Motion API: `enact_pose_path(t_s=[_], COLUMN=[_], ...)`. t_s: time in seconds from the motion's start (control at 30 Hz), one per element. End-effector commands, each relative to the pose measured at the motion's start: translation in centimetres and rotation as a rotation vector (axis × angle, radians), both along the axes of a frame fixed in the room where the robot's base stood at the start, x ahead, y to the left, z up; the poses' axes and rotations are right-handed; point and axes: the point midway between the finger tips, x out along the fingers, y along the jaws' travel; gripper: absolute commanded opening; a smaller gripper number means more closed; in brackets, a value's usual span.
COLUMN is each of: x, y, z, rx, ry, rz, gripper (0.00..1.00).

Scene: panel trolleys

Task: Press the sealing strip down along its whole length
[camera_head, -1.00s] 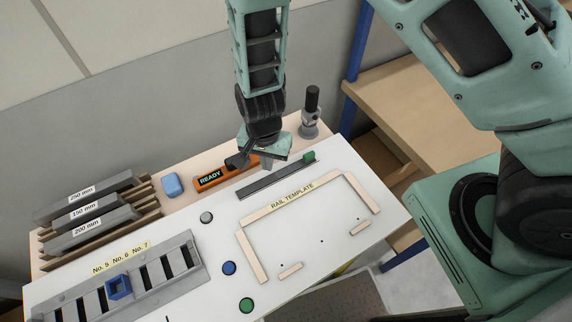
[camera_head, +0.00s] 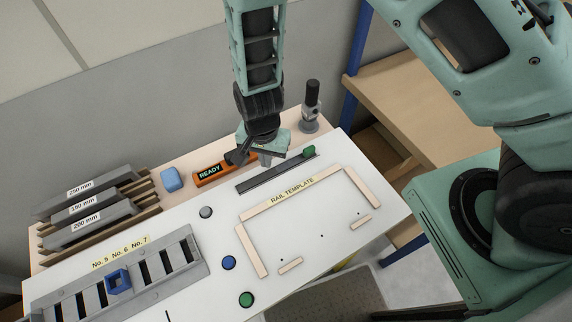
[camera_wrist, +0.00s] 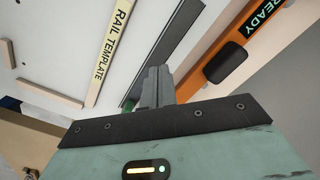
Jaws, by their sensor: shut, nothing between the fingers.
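A long dark grey strip (camera_head: 275,175), which I take for the sealing strip, lies on the white panel (camera_head: 200,250) behind the rail template. A small green piece (camera_head: 309,151) sits at its right end. My gripper (camera_wrist: 156,78) is shut and empty. In the wrist view its fingertips overlap the side of the strip (camera_wrist: 176,35), and the green piece (camera_wrist: 128,106) shows partly beside them.
An orange unit reading READY (camera_head: 212,174) is close behind the strip, partly hidden by my gripper. A black-topped post (camera_head: 311,105) stands at the back right. The wooden rail template (camera_head: 252,252), blue button (camera_head: 228,262) and green button (camera_head: 246,299) are in front.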

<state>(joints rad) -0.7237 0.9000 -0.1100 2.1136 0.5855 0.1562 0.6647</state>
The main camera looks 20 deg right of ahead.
Motion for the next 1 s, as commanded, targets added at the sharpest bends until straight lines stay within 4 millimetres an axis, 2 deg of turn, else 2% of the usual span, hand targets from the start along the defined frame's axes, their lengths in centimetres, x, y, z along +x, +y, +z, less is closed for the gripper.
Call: enact_pose_path(t_s=[1.0], x=[0.0], y=[0.0], z=[-3.5], rx=[0.000], ry=[0.001], rz=[0.000], gripper=[0.00])
